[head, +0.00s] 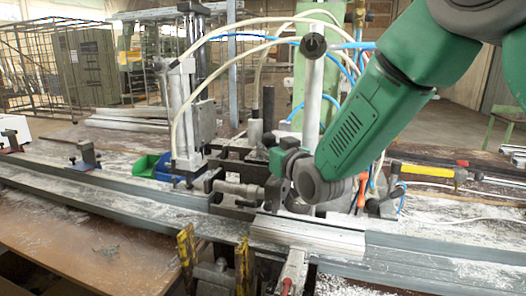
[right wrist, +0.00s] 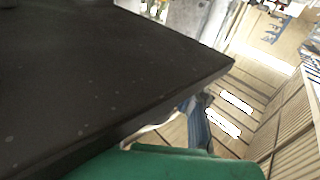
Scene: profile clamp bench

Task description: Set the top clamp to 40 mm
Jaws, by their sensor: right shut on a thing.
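The clamp assembly (head: 240,189) stands mid-bench behind the front rail, with a grey cylindrical spindle and dark blocks. I cannot tell which part is the top clamp, and no millimetre scale is readable. My green right arm comes in from the upper right in the head view. Its gripper (head: 279,163) is at the dark blocks on the right of the clamp, shut on a part there that the gripper and wrist mostly hide. The right wrist view shows a large dark surface close to the camera and a green edge below it; the fingertips do not show. My left gripper is out of view.
A long grey rail (head: 110,187) runs across the bench front, with a pale profile piece (head: 308,236) on it. Tall cylinders (head: 181,115) stand left of the clamp. Hoses (head: 222,34) arch behind the arm. A green bin (head: 144,166) and yellow-handled tool (head: 427,170) lie on the bench.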

